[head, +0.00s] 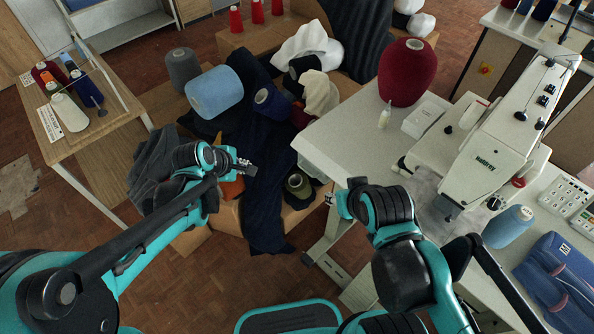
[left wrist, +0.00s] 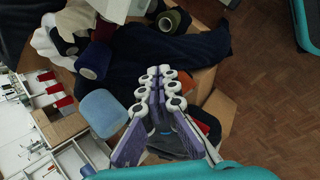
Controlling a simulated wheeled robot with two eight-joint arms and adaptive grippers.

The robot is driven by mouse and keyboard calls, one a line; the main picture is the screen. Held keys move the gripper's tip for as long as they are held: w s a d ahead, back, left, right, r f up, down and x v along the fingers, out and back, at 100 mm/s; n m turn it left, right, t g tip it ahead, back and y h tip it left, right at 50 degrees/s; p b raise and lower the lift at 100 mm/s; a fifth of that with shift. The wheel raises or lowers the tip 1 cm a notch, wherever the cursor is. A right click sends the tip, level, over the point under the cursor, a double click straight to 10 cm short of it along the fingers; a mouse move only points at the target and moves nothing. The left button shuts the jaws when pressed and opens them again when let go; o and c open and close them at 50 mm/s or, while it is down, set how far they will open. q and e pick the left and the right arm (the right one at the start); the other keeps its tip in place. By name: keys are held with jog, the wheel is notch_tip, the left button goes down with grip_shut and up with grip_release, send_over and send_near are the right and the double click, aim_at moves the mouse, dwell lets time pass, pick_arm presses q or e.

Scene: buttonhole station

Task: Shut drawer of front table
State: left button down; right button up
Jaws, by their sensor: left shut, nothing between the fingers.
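The front table (head: 340,133) is white and carries a sewing machine (head: 490,150). A pale, box-like part (head: 313,172) shows under its left edge; I cannot tell whether it is the drawer or how far it is open. My left gripper (head: 243,164) is left of the table, above dark cloth, apart from the table edge. In the left wrist view its fingers (left wrist: 160,74) are together with nothing between them. My right gripper (head: 351,186) is by the table's near left edge, mostly hidden by its own arm; its fingers do not show clearly.
Boxes with dark cloth and yarn cones, one light blue (head: 214,91), fill the floor behind my left gripper. A wooden side table (head: 85,137) stands at left.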

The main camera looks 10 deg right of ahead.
pick_arm(q)
jog(key=w+d+f+n+b, duration=0.1)
jog(key=w+d+f+n, duration=0.2)
jog(key=d+f, duration=0.3)
jog(key=w+d+f+n+g+h+b, duration=0.1)
jog(key=w+d+f+n+b, duration=0.1)
jog(key=d+f, duration=0.4)
jog(key=w+d+f+n+h+b, duration=0.1)
jog(key=w+d+f+n, duration=0.3)
jog(key=f, duration=0.6)
jog(key=shift+w+d+n+b, duration=0.3)
jog(key=shift+w+d+b, duration=0.2)
jog(key=shift+w+d, duration=0.5)
jog(key=shift+f, duration=0.1)
jog(key=shift+w+d, duration=0.4)
jog(key=shift+d, duration=0.2)
jog(key=shift+w+d, duration=0.4)
jog(key=shift+d, duration=0.2)
jog(key=shift+a, duration=0.2)
